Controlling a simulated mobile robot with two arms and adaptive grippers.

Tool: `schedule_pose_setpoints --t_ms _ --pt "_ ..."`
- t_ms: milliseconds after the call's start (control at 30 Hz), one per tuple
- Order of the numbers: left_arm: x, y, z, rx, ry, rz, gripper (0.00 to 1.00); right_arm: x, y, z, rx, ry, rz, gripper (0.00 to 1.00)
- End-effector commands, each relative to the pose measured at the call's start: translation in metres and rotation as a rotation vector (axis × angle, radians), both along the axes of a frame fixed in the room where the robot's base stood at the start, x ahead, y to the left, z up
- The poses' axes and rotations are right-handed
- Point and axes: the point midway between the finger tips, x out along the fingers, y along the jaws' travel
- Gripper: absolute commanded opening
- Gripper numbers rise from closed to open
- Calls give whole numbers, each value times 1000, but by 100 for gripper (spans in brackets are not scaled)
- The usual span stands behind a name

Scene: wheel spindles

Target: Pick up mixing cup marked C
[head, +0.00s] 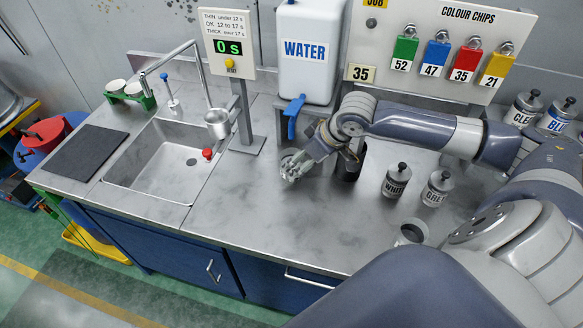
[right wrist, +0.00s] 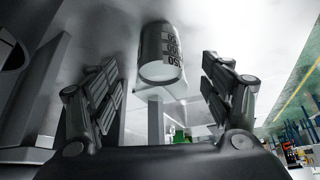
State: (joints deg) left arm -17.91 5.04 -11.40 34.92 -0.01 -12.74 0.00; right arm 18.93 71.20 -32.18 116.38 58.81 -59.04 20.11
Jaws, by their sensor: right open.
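In the right wrist view a pale grey cup (right wrist: 160,70) with dark scale marks and figures such as 50 lies between and beyond the fingers of my right gripper (right wrist: 160,88). The fingers are spread apart, with gaps on both sides of the cup. I cannot read a letter C on it. In the head view my right gripper (head: 293,170) is low over the worktop, below the water tank, and largely hides what is beside it. Another open grey cup (head: 412,231) stands near the front right, partly hidden by my arm. My left gripper is not in view.
Jars marked WHIT (head: 396,182) and GRE (head: 437,190) stand right of the gripper. The water tank (head: 307,52) is at the back. The sink (head: 172,160) is left; the worktop's front middle (head: 270,225) is clear.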

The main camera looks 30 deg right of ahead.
Motion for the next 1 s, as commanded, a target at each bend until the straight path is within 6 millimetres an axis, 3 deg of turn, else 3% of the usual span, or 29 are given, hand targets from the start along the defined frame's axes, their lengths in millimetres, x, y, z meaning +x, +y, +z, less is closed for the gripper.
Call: schedule_pose_setpoints --t_ms 267,400,633,667,900,1000 --pt "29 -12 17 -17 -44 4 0 22 7 -26 3 3 0 73" --pt "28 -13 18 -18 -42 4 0 27 8 -37 2 1 1 73" --pt "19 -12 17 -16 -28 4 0 28 8 -39 0 0 1 73" --pt "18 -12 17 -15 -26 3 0 28 8 -39 0 0 1 71" --pt "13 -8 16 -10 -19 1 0 28 8 -39 0 0 1 19" --pt "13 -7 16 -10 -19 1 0 28 8 -38 0 -1 2 19"
